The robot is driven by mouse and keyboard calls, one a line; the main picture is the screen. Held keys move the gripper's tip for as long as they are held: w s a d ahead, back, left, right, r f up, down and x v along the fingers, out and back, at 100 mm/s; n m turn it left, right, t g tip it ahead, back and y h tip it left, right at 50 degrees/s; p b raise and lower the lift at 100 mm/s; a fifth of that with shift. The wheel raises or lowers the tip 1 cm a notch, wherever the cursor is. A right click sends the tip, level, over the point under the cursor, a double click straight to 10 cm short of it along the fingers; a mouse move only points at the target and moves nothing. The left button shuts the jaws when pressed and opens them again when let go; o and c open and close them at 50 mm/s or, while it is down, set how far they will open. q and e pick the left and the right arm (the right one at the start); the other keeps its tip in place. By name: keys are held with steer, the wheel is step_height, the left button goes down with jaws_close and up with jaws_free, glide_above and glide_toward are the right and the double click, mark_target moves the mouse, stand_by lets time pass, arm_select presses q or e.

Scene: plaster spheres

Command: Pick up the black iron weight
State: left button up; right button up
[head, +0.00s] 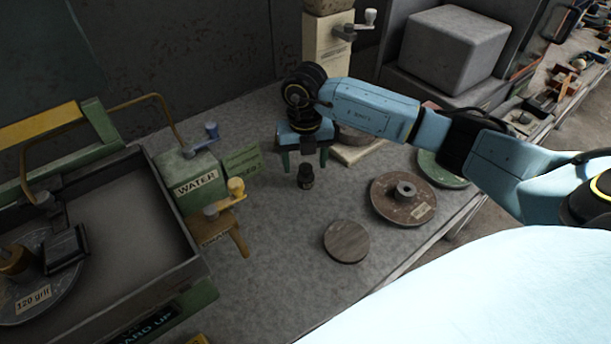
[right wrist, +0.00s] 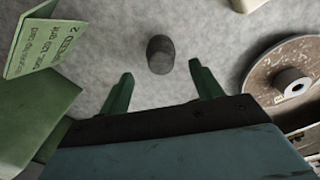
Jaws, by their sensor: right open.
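The black iron weight (head: 306,177) is a small dark cylinder standing on the grey bench top. In the right wrist view the weight (right wrist: 160,54) sits just beyond the fingertips, roughly centred between them. My right gripper (head: 304,162) is open and empty, with its green fingers pointing down by the weight. The right wrist view shows both fingers of the gripper (right wrist: 160,75) apart, with nothing between them. The gripper's height above the bench is hard to tell. My left gripper is not in view.
Left of the weight are a green card (head: 242,162), a green WATER box (head: 195,180) and a dark basin (head: 130,225). On the right are a brown disc with a hub (head: 385,205) and a green disc (head: 432,168). A round plate (head: 346,242) lies in front.

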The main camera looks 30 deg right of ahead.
mark_target(306, 166)
steer(key=f, duration=0.4)
steer(key=shift+w+d+f, duration=0.25)
steer(key=shift+w+f, duration=0.05)
steer(key=shift+f, duration=0.2)
steer(key=shift+c, duration=0.4)
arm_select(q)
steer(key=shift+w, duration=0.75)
arm_select(e)
jaws_close()
